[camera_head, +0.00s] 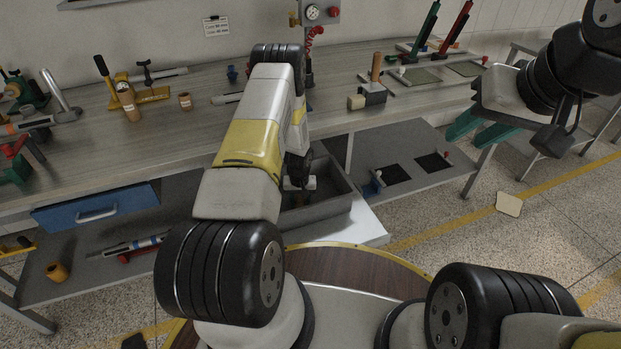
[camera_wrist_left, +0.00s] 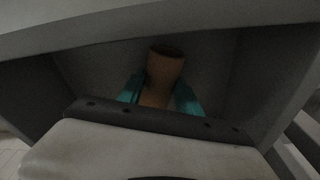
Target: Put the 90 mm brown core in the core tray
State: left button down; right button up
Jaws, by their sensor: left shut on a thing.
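My left gripper (camera_wrist_left: 160,92) is shut on a brown cylindrical core (camera_wrist_left: 166,64), with one teal finger on each side of it. Grey walls surround the core in the left wrist view. In the head view my left arm reaches down into a deep grey tray (camera_head: 332,212) on the lower shelf. I cannot tell whether the core touches the tray floor. My right gripper (camera_head: 481,131) is open and empty, at the right above the floor, with its teal fingers apart.
A further core (camera_head: 57,271) is on the lower left shelf, near a blue drawer (camera_head: 97,206). Tools stand along the bench. A pale sheet (camera_head: 508,204) lies on the open floor at right.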

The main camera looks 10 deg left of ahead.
pick_arm(q)
jog(key=shift+f, duration=0.1)
jog(key=c, duration=0.8)
grip_release()
